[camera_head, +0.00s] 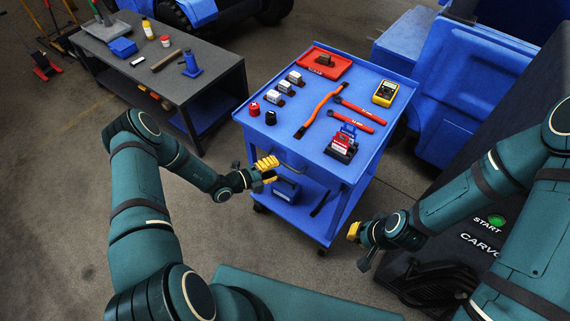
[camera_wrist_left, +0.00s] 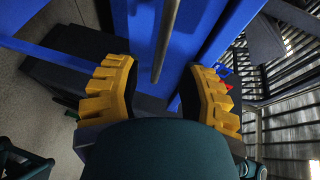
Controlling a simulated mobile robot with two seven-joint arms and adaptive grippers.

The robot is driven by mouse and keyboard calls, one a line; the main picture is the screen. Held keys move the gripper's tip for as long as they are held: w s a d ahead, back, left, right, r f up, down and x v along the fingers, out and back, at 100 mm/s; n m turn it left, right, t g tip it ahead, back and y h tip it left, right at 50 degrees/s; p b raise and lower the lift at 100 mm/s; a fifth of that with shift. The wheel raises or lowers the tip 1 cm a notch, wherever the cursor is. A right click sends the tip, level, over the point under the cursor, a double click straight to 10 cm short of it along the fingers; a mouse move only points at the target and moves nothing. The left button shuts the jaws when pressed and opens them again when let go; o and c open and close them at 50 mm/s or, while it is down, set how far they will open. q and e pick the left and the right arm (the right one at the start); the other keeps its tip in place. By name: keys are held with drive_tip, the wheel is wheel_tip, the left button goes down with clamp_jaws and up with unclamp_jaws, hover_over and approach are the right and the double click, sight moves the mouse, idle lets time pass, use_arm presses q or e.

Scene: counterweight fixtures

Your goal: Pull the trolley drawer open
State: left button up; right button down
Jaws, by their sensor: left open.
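The blue trolley (camera_head: 283,138) stands in the middle of the head view. Its drawer front (camera_head: 312,178) faces me and looks closed, with a thin grey handle (camera_head: 291,164) on it. In the left wrist view the handle (camera_wrist_left: 167,38) is a grey bar running up from between the finger tips. My left gripper (camera_head: 267,168) is at the left part of the drawer front, by the handle. In the left wrist view this gripper (camera_wrist_left: 160,70) is open, with yellow fingers on both sides of the bar; contact is not clear. My right gripper (camera_head: 354,232) is apart from the trolley, right of its front corner.
Tools, a red tray (camera_head: 325,63) and a yellow meter (camera_head: 385,93) lie on the trolley top. A dark toolbox (camera_head: 286,190) sits on its lower shelf. A grey workbench (camera_head: 210,80) stands behind left. A dark machine (camera_head: 460,220) is close at right.

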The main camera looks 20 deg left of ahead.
sight(285, 164)
use_arm(q)
drive_tip(key=shift+x, duration=2.4)
clamp_jaws()
